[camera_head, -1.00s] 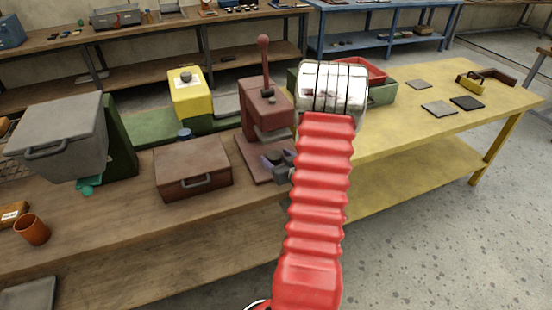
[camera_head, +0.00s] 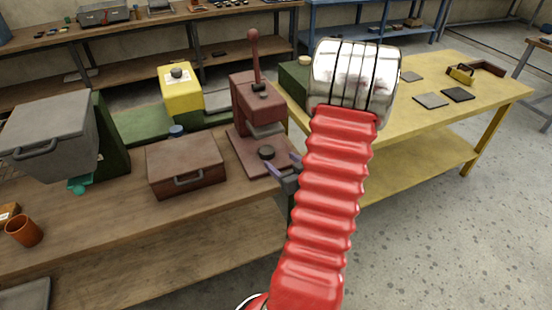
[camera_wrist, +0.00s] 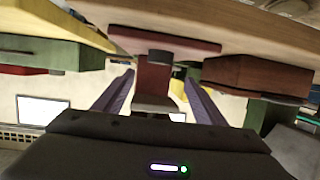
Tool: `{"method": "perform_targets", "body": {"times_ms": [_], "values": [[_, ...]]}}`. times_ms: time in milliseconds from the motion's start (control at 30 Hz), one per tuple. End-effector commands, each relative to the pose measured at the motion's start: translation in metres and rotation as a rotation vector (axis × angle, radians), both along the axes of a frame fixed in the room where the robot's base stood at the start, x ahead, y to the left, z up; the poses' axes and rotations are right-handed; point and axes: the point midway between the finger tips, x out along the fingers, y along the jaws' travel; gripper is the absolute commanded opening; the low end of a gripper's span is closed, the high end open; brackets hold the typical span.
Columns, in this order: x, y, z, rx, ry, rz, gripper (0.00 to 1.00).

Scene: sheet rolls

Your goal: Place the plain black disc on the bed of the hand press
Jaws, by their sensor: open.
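The hand press (camera_head: 243,98) is dark red with a raised lever and stands on the brown bench. The plain black disc (camera_head: 267,152) lies flat on the press bed (camera_head: 243,149), near its front right part. My gripper (camera_head: 281,162) is open and empty, just in front and to the right of the disc, with a small gap. In the wrist view my two purple fingers (camera_wrist: 152,92) are spread apart, and the press (camera_wrist: 153,75) appears upside down between them.
A brown case (camera_head: 186,168) with a handle sits left of the press. A yellow box (camera_head: 181,95) and a grey-lidded green machine (camera_head: 48,135) stand farther left. The yellow table (camera_head: 410,125) to the right holds flat tiles. My arm hides part of that table.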

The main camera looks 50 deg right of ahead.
Motion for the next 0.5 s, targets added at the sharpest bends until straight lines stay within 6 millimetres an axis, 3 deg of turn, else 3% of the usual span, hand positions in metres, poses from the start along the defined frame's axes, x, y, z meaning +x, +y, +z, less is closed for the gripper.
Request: {"method": "perform_targets", "body": {"times_ms": [200,500], "values": [[-0.0143,0.0067,0.0050,0.000,0.000,-0.001,0.65],[-0.0146,0.0073,0.0053,-0.001,0.000,0.000,0.65]]}}
